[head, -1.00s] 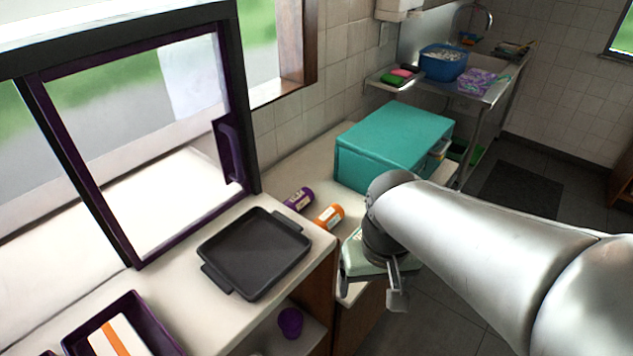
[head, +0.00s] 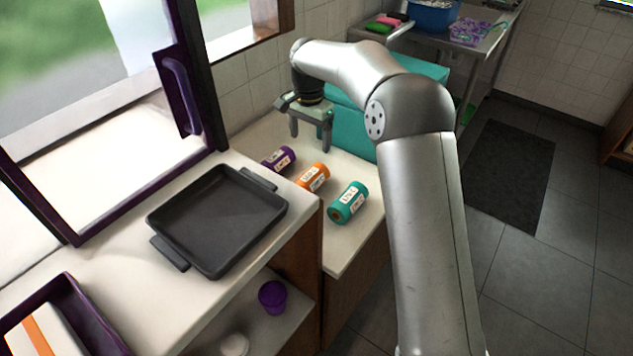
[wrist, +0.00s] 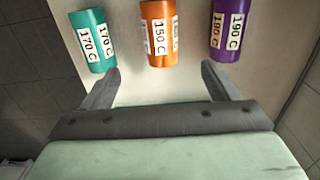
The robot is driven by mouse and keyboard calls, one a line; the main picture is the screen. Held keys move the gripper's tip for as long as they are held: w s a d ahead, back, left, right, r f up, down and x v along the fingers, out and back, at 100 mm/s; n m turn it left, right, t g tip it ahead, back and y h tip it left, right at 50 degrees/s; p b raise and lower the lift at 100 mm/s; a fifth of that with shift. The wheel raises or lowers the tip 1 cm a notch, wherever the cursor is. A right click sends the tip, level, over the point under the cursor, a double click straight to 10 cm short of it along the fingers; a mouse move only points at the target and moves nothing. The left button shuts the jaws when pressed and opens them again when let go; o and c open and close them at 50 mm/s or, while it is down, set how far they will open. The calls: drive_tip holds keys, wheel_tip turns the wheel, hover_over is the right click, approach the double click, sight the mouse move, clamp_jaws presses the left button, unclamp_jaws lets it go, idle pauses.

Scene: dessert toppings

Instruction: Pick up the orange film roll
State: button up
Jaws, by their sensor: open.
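The orange film roll (head: 313,177) lies on its side on the lower counter, between a purple roll (head: 279,159) and a teal roll (head: 348,203). In the wrist view the orange roll (wrist: 159,33) has a white "150 C" label and lies beyond the fingertips, roughly midway between them. The teal roll (wrist: 92,40) reads "170 C" and the purple roll (wrist: 229,30) reads "190 C". My gripper (head: 311,148) is open and empty, above and behind the rolls with its fingers pointing down. In the wrist view my gripper (wrist: 162,82) is apart from all three rolls.
A teal box (head: 346,135) stands right behind my gripper. A dark tray (head: 217,215) lies on the higher counter at left, beside a purple-framed window (head: 190,100). A purple cup (head: 272,296) is on the shelf below. The lower counter's front part (head: 338,256) is clear.

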sight(310, 174)
wheel_tip(310, 174, down, 11)
drive_tip(key=shift+p, duration=0.6)
wheel_tip(310, 174, down, 5)
drive_tip(key=shift+s+a+f+p, duration=0.1)
drive_tip(key=shift+a+p, duration=0.05)
drive_tip(key=shift+p, duration=0.5)
drive_tip(key=c, duration=1.2)
drive_tip(key=shift+c, duration=0.2)
